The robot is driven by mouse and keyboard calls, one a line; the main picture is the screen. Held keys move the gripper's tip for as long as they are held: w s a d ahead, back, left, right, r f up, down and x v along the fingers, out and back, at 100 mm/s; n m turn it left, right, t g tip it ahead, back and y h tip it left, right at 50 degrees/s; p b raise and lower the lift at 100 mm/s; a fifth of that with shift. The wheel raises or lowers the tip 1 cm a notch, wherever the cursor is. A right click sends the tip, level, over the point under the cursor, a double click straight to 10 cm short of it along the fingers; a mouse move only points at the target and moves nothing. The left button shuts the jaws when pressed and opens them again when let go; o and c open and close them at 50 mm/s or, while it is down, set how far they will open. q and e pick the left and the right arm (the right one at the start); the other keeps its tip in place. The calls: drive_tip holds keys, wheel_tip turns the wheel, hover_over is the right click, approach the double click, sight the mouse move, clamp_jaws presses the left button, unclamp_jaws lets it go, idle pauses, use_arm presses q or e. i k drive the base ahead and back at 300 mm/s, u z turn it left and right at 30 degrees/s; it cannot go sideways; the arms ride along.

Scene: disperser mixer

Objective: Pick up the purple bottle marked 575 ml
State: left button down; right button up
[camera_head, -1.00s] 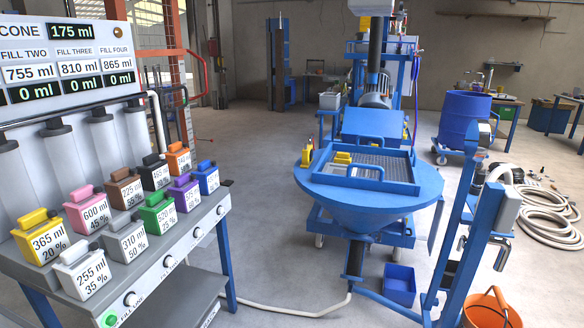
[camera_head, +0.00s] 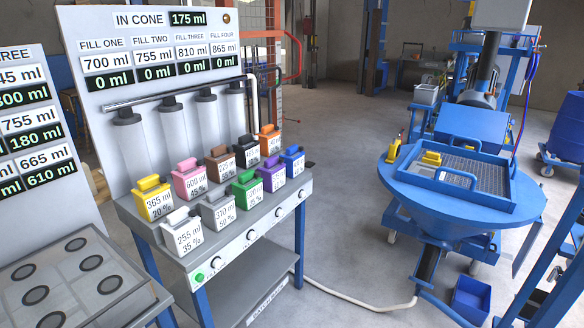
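The purple bottle (camera_head: 271,177) stands upright on the grey bench (camera_head: 235,237) of the filling station, in the front row. It sits between the green bottle (camera_head: 247,190) on its left and the blue bottle (camera_head: 292,162) on its right. Its white label is too small to read surely. Neither of my grippers is in view.
Yellow (camera_head: 154,200), pink (camera_head: 189,179), brown, black, orange, grey and white bottles crowd the same bench. The display board (camera_head: 160,50) stands behind. A second bench with round recesses (camera_head: 75,285) is at left. A blue cone (camera_head: 455,200) stands right, with open floor between.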

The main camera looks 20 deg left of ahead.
sight(273, 172)
drive_tip(key=u, duration=0.05)
drive_tip(key=i, duration=1.7)
drive_tip(key=u, duration=2.45)
